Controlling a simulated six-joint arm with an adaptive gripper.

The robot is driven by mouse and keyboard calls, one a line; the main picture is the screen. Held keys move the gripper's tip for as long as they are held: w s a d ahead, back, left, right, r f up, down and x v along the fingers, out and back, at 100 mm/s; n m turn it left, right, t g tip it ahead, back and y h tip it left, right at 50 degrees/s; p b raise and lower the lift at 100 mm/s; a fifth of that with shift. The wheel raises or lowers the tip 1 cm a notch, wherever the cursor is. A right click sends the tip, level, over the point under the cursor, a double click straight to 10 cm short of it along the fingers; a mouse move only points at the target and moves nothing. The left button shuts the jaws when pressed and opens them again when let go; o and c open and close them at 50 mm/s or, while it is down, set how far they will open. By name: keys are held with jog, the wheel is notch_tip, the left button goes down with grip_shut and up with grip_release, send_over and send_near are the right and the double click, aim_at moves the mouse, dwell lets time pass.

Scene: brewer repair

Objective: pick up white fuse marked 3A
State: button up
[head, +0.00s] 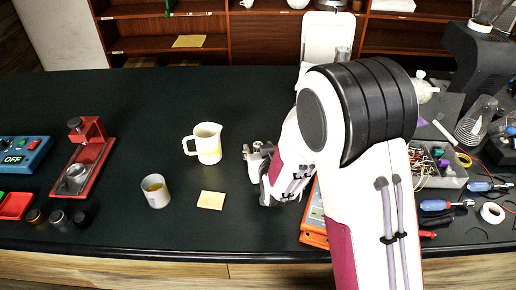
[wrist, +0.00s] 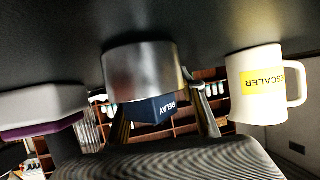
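I cannot make out a white fuse marked 3A in either view. In the head view, my gripper (head: 257,172) is low over the dark counter (head: 120,100), right of the white jug (head: 208,144) and the yellow note (head: 211,200). In the wrist view, which is upside down, two finger-like parts (wrist: 165,125) stand well apart on either side of a blue block (wrist: 150,108) marked RELAY. The block shows at the mouth of a metal cup (wrist: 141,70). I see nothing clearly clamped. My arm hides part of the counter in the head view.
A parts bin (head: 452,177) with wires and small items is right of my arm, with screwdrivers (head: 436,205) nearby. An orange item (head: 313,222) is partly behind my arm.

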grip_shut()
jog(key=shift+r, duration=0.2)
jog(key=shift+r, duration=4.85)
